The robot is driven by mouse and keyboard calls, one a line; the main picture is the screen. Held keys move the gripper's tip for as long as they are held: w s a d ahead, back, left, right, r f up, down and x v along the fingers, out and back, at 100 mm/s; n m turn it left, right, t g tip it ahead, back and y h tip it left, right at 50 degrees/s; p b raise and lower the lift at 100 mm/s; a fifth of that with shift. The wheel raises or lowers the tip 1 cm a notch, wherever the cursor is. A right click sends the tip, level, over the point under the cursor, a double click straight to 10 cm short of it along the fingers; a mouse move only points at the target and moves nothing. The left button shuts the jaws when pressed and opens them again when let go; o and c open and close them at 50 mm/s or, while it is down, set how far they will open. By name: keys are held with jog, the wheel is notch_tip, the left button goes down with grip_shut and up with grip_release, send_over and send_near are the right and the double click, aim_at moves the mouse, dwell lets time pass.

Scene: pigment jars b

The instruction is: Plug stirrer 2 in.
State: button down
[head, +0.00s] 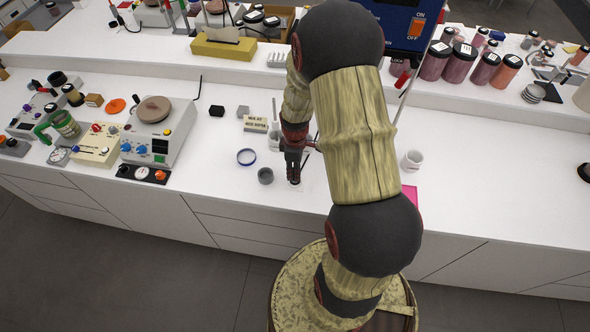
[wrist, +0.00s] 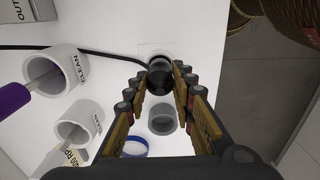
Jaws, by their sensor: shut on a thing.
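My gripper (wrist: 160,82) is shut on a black round plug (wrist: 159,76) in the wrist view. A black cable (wrist: 112,56) runs left from beside the plug. A small white square plate (wrist: 152,48) lies on the counter just beyond the plug; I cannot tell whether the plug touches it or is in it. In the head view my gripper (head: 293,179) points down near the counter's front edge, and the plug is too small to make out. A white stirrer (head: 160,138) with a brown round top stands to the left; its number is not readable.
A grey cup (head: 265,176) and a blue ring (head: 246,157) are close on the gripper's left. A cream sign (head: 256,124) is behind. Another white cup (head: 413,160) is right; the counter beyond it is mostly clear.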

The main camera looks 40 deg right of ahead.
jog(key=shift+f+b, duration=0.55)
jog(key=shift+f, duration=0.35)
jog(key=c, duration=1.4)
grip_release()
jog(key=shift+r, duration=0.1)
notch_tip(320, 180, up, 12)
jog(key=shift+f, duration=0.1)
